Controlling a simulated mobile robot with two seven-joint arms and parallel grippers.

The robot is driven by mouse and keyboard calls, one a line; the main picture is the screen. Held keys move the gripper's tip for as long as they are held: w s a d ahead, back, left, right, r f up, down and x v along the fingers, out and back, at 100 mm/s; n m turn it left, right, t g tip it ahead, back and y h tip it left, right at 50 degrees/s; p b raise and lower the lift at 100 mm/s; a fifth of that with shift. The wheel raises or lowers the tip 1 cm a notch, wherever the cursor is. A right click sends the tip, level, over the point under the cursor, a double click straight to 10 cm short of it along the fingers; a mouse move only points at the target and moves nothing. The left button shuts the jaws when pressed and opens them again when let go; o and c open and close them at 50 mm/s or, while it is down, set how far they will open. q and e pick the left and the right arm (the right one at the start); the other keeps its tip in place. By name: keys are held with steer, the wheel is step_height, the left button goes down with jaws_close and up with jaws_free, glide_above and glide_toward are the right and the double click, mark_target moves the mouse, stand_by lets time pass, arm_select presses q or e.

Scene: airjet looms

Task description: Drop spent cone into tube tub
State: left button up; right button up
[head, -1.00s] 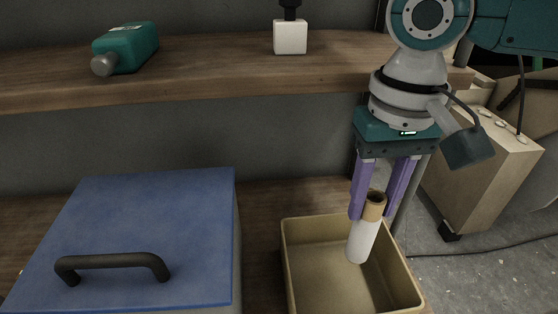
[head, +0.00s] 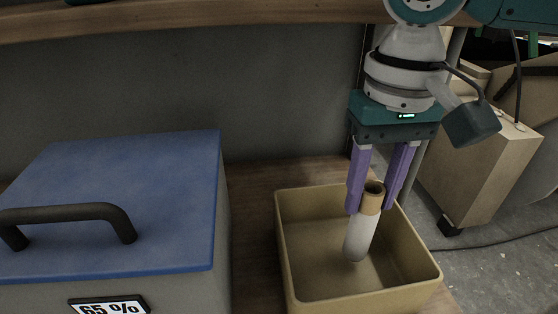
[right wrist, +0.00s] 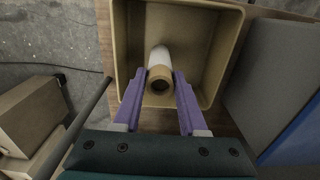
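The spent cone (head: 360,237) is a white tube with a tan, hollow top end. It is slightly tilted, its lower end inside the tan tube tub (head: 283,245). I cannot tell whether it touches the tub floor. My left gripper is not in view.
A wooden shelf (head: 200,15) runs above. A beige cabinet (head: 480,170) stands to the right on the floor.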

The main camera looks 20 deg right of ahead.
steer(key=o, duration=0.5)
steer(key=shift+o, duration=0.2)
steer(key=shift+r, duration=0.1)
step_height(320, 180, up, 10)
steer(key=shift+f, duration=0.1)
